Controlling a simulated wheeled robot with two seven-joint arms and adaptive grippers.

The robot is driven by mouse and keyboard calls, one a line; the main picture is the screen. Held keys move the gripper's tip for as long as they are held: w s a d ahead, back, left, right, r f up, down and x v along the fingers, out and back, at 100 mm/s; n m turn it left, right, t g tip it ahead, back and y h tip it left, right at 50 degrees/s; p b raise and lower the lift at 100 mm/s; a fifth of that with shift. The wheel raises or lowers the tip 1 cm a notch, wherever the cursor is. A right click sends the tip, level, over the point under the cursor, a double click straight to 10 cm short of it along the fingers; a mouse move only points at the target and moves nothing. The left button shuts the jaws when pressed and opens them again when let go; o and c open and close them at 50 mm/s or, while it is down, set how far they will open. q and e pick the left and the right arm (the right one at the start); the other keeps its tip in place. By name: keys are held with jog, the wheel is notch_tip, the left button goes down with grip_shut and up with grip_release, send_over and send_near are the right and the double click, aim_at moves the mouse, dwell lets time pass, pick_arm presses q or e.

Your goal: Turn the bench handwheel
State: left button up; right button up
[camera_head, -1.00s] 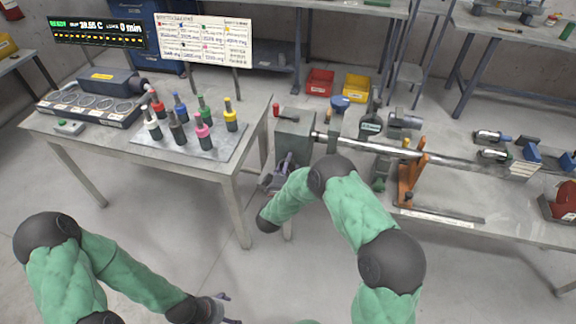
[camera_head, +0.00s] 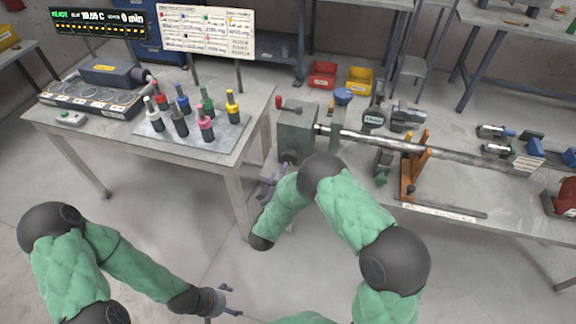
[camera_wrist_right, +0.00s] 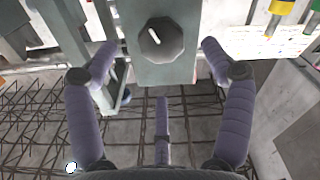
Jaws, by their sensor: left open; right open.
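The handwheel is a dark, many-sided knob with a white mark (camera_wrist_right: 161,39) on the face of a grey-green box (camera_wrist_right: 160,72) in the right wrist view. In the head view, the dark knob (camera_head: 290,157) shows low on the front of the box (camera_head: 297,128) at the left end of the right bench. My right gripper (camera_head: 273,182) is open just in front of and below the knob. In the wrist view its spread fingers (camera_wrist_right: 160,60) flank the knob without visible contact. My left gripper (camera_head: 225,301) is open and empty, low over the floor.
A metal shaft (camera_head: 370,141) runs right from the box to an orange stand (camera_head: 413,165). The left table (camera_head: 75,140) carries several coloured bottles on a plate (camera_head: 225,137); its leg stands close to my right gripper. Floor between my arms is clear.

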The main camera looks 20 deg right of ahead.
jog(key=shift+v, duration=2)
jog(key=s+a+f+g+y, duration=0.25)
jog(key=f+g+y, duration=0.4)
jog(key=f, duration=0.85)
jog(key=s+a+f+g+y, duration=0.1)
jog(key=s+g+y, duration=0.1)
jog(key=s, duration=0.5)
jog(key=s+a+f+g+y, duration=0.2)
jog(key=s+g+y, duration=0.1)
jog(key=s, duration=0.5)
jog(key=s+a+f+m+g+y, duration=0.1)
jog(key=s+f+g+y, duration=0.1)
jog(key=s, duration=0.5)
jog(key=shift+s+g, duration=0.4)
jog(key=shift+g, duration=0.15)
